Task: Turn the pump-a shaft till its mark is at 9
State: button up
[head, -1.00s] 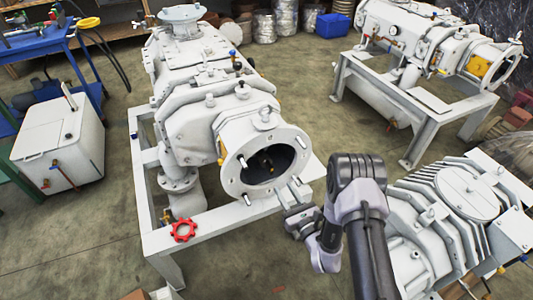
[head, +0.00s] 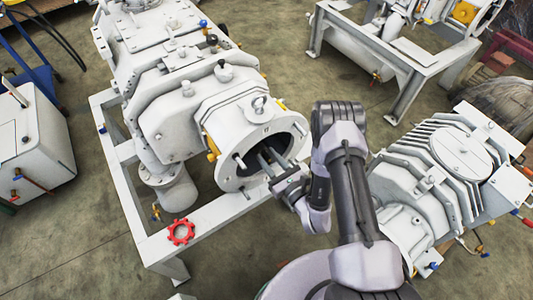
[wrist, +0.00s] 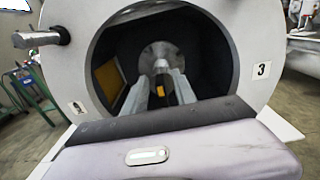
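The white pump (head: 165,105) stands on a white frame, its round flange (head: 226,176) open toward my arm. A "12" is at the top of the flange in the head view; a "3" (wrist: 262,70) is at its right in the wrist view. Inside the dark bore the wrist view shows a grey shaft (wrist: 160,62). An orange patch (wrist: 160,91), possibly the mark, shows below the shaft's bright tip. My gripper (head: 267,157) reaches into the mouth of the bore. Its two fingers (wrist: 159,88) are apart, one on each side of the shaft's line; contact cannot be told.
A red handwheel (head: 181,232) sits on the frame's front corner. A finned grey pump (head: 450,170) stands close on the right of my arm. Bare floor (head: 60,235) lies to the left.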

grip_shut()
